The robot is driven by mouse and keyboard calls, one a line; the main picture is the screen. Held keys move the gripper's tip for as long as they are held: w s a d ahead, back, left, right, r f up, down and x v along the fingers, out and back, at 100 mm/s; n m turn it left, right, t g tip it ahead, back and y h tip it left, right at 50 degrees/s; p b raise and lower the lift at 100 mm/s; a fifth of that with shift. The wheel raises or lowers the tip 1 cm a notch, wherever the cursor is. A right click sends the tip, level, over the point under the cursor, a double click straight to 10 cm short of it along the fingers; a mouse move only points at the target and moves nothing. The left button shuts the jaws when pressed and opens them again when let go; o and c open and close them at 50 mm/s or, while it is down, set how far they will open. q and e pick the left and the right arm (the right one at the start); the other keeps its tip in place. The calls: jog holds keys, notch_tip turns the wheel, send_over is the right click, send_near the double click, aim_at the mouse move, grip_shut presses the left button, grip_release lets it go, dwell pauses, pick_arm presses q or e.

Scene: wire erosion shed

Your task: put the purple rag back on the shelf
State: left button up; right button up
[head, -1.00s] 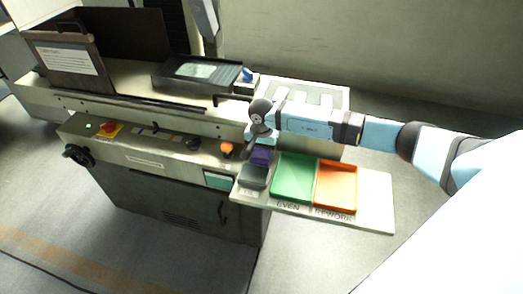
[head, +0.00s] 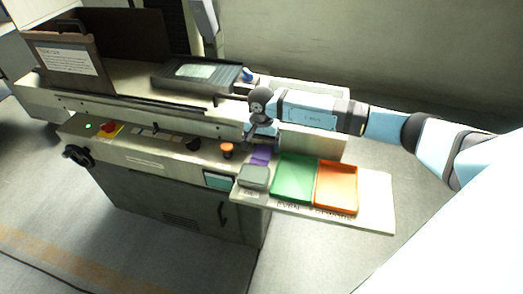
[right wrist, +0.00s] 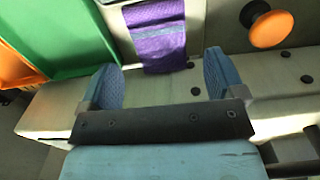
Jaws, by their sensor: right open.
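The rag also shows at the top of the right wrist view (right wrist: 158,35). My right gripper (head: 262,136) is just behind and above the rag in the head view. In the right wrist view its two fingers (right wrist: 163,78) stand apart with nothing held between them. The rag is beyond the fingertips in that view. My left gripper is out of view.
A green tray (head: 294,181) and an orange tray (head: 337,189) sit on the shelf. A grey box (head: 254,177) is at its left end. An orange knob (head: 227,148) stands up from the machine close to the left of the rag. The shelf's right end is bare.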

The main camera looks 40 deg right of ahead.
aim_at(262, 153)
notch_tip(262, 153, up, 7)
jog(key=s+a+m+t+y, duration=0.2)
jog(key=s+a+m+y, duration=0.2)
jog(key=a+m+y, duration=0.4)
jog(key=s+a+m+t+y, duration=0.2)
jog(key=s+a+m+y, duration=0.3)
jog(key=a, duration=0.6)
jog(key=s+a+m+t+y, duration=0.25)
jog(key=a+m+y, duration=0.25)
jog(key=a+m, duration=0.3)
jog(key=s+d+f+n+t+h, duration=0.1)
jog(key=s+d+f+n+h, duration=0.2)
jog(key=n, duration=0.8)
jog(key=s+d+f+n+t+h, duration=0.1)
jog(key=s+d+f+n+h, duration=0.2)
jog(key=s+f+n+h, duration=0.4)
jog(key=s+d+f+n+t+h, duration=0.2)
jog(key=f+n, duration=0.6)
jog(key=n, duration=0.7)
jog(key=s+d+h, duration=0.1)
jog(key=s+h, duration=0.1)
jog(key=s, duration=0.1)
jog(key=shift+f+n+h, duration=0.2)
jog(key=shift+n+h, duration=0.1)
jog(key=shift+h, duration=0.1)
